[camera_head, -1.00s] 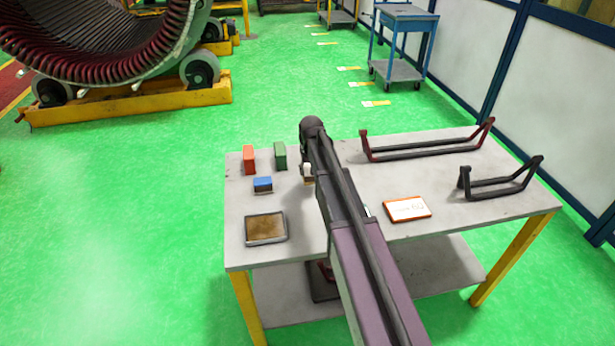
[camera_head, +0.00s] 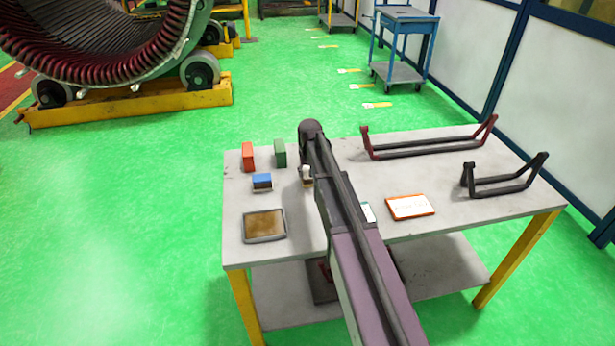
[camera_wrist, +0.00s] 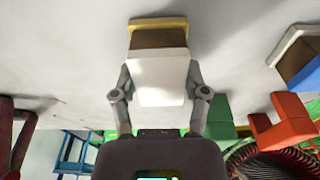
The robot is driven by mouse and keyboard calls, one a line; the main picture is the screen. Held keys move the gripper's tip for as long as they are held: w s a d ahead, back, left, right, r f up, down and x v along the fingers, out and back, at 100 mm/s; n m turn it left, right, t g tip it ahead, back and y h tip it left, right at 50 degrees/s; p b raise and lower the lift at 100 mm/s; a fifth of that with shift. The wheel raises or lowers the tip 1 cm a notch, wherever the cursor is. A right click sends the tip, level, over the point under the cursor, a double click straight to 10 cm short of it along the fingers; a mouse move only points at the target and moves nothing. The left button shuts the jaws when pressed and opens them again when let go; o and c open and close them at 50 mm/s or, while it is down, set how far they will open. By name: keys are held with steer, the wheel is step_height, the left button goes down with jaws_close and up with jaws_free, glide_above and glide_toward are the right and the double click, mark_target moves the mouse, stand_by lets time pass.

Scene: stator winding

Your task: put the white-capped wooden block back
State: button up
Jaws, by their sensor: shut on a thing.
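The white-capped wooden block shows in the wrist view (camera_wrist: 160,80), with a white cap nearest me, a brown middle and a yellow far end. My gripper (camera_wrist: 160,76) is shut on it, one finger on each side. In the head view the block (camera_head: 306,172) is a small white and yellowish shape, partly hidden by my arm at the table's left half. The yellow end is close to the grey tabletop; I cannot tell whether it touches.
The table (camera_head: 235,215) also holds a blue-topped block (camera_head: 262,180), a red block (camera_head: 248,156), a green block (camera_head: 279,153), a brown-faced tray (camera_head: 265,224), an orange-framed card (camera_head: 410,206), a red-ended rack (camera_head: 425,145) and a dark rack (camera_head: 500,186). Bare tabletop surrounds the held block.

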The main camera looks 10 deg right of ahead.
steer(key=shift+f, duration=0.15)
steer(key=o, duration=1)
step_height(320, 180, up, 12)
steer(key=s+p, duration=0.1)
steer(key=p, duration=1.1)
steer(key=shift+s, duration=0.25)
stand_by(0.5)
steer(key=s+g, duration=0.1)
steer(key=s, duration=2.6)
steer(key=shift+s, duration=0.25)
